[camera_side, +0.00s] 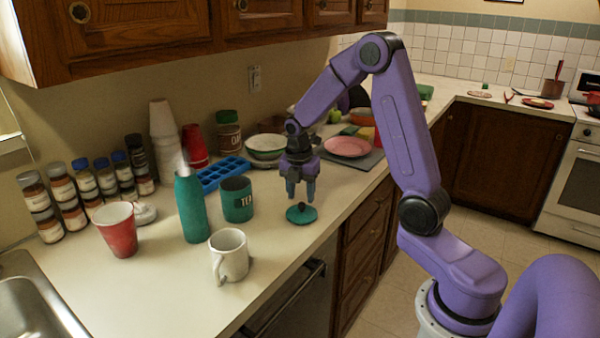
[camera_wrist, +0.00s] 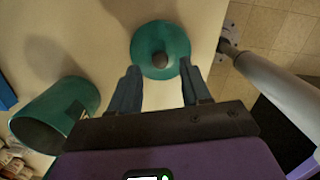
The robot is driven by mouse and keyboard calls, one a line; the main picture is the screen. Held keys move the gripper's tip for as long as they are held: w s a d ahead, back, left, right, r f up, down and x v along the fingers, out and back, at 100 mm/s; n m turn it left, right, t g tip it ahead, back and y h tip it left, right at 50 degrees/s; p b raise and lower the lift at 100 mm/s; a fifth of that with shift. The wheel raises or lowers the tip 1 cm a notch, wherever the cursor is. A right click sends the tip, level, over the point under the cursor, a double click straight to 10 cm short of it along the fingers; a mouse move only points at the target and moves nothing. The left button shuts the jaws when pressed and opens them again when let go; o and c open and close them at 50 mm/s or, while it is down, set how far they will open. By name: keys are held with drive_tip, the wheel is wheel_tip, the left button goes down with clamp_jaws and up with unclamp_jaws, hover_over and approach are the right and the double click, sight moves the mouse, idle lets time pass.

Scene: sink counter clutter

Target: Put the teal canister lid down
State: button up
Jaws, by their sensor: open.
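The teal canister lid (camera_side: 301,214) lies flat on the counter, with its dark knob facing up. In the wrist view the lid (camera_wrist: 174,38) is just beyond my fingertips, with the knob centred between them. My gripper (camera_side: 301,195) is open and empty, pointing down a little above the lid; its two fingers (camera_wrist: 161,75) are apart and clear of the knob. The teal canister (camera_side: 237,200), with a dark label, stands uncovered to the left of the lid. It also shows at the left of the wrist view (camera_wrist: 45,125).
A white mug (camera_side: 229,257), a teal bottle (camera_side: 191,207) and a red cup (camera_side: 117,231) stand to the left. A blue ice tray (camera_side: 222,173), bowl (camera_side: 266,147) and pink plate (camera_side: 347,147) are behind. The counter's front edge is close to the lid's right; bare counter lies in front.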

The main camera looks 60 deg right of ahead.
sight(299, 215)
wheel_tip(299, 215, up, 7)
drive_tip(key=s+a+r+m+y, duration=0.1)
drive_tip(key=s+a+m, duration=0.1)
drive_tip(key=s+a, duration=0.4)
drive_tip(key=s+a+r+m, duration=0.15)
drive_tip(key=s+a, duration=0.25)
drive_tip(key=a, duration=0.5)
drive_tip(key=s+a+f+m, duration=0.1)
drive_tip(key=s+a+m, duration=0.1)
drive_tip(key=s, duration=0.7)
drive_tip(key=s+a+f+m, duration=0.1)
drive_tip(key=s+m, duration=0.2)
drive_tip(key=s, duration=0.6)
drive_tip(key=shift+s+a+f+y, duration=0.3)
drive_tip(key=shift+a+f+y, duration=0.05)
drive_tip(key=shift+y, duration=0.05)
